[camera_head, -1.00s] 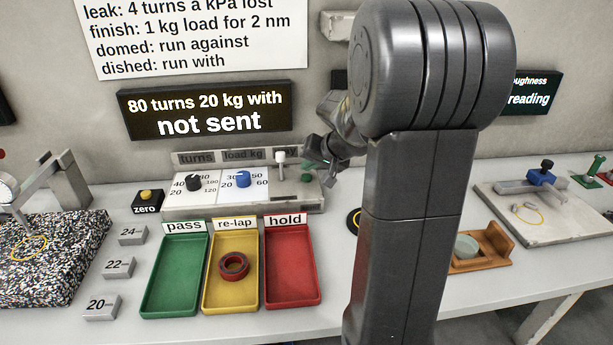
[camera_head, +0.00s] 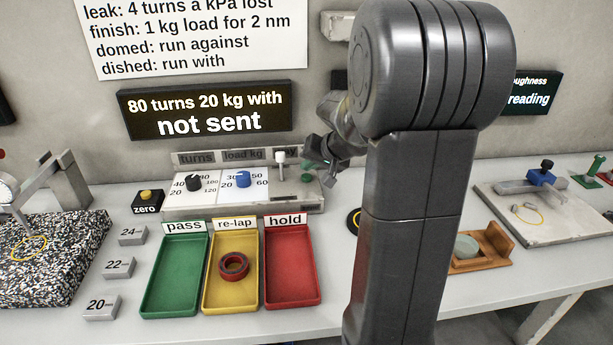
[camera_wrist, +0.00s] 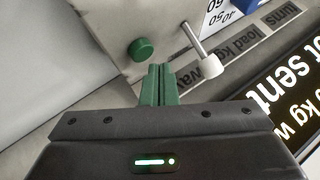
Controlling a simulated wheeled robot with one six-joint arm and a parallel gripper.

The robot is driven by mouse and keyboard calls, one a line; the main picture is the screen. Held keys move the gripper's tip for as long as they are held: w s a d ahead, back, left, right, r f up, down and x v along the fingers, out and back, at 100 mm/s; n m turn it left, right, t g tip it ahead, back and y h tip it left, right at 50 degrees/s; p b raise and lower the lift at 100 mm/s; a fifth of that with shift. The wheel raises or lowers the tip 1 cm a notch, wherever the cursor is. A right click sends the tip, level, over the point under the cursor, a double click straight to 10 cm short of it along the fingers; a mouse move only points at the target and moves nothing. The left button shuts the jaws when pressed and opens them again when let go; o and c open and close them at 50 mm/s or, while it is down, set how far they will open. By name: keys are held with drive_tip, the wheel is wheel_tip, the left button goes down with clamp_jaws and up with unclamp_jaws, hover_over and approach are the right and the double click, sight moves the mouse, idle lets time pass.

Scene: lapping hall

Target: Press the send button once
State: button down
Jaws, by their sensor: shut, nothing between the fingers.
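The control panel (camera_head: 240,205) has a black knob, a blue knob and a white-tipped lever (camera_head: 280,158). A round green button (camera_wrist: 140,49) sits on the panel's pale face near the lever, which also shows in the wrist view (camera_wrist: 211,66). No word for the button is readable. My gripper (camera_wrist: 158,70) is shut and empty, its green fingertips just beside the button in the picture; I cannot tell if they touch the panel. In the head view my gripper (camera_head: 316,170) is at the panel's right end, partly hidden by my arm. The display (camera_head: 209,110) reads "not sent".
Green pass (camera_head: 157,302), yellow re-lap (camera_head: 229,300) and red hold (camera_head: 292,292) trays stand before the panel. A red-and-dark ring (camera_head: 234,264) lies in the re-lap tray. A zero button box (camera_head: 147,202) stands left of the panel. Bare worktop lies in front of the trays.

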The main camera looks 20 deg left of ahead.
sight(309, 178)
drive_tip(key=shift+f, duration=0.15)
drive_tip(key=shift+f+b, duration=0.3)
drive_tip(key=shift+b, duration=0.25)
drive_tip(key=shift+f+b, duration=0.5)
drive_tip(key=shift+b, duration=0.05)
idle(0.6)
drive_tip(key=shift+r, duration=0.15)
drive_tip(key=shift+r+p, duration=0.65)
drive_tip(key=shift+r, duration=0.15)
drive_tip(key=shift+r+p, duration=1.7)
drive_tip(key=shift+r, duration=0.8)
